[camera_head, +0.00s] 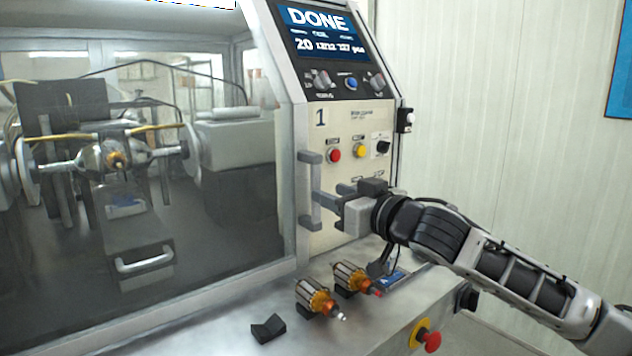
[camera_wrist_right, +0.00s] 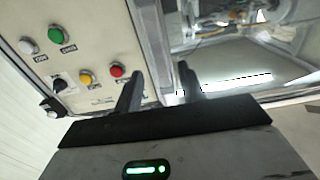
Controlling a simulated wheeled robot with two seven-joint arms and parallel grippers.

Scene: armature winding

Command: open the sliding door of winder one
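Winder one's sliding door (camera_head: 291,130) is a clear panel in a metal frame on the left of the head view. It covers the winding chamber and looks shut. Its grey upright handle (camera_head: 309,161) is at the door's right edge, beside the control panel marked 1. My right gripper (camera_head: 322,203) reaches the handle from the right, its fingertips at the middle of the bar. In the right wrist view its two fingers (camera_wrist_right: 158,88) are spread apart, one on each side of the door edge. Contact with the handle cannot be made out. My left gripper is out of view.
Above the handle are red (camera_head: 334,156) and yellow buttons and a screen (camera_head: 318,32) reading DONE. Two copper-wound armatures (camera_head: 316,297) and a black block (camera_head: 268,328) stand on the ledge below. A red emergency stop (camera_head: 431,341) is at the ledge's front.

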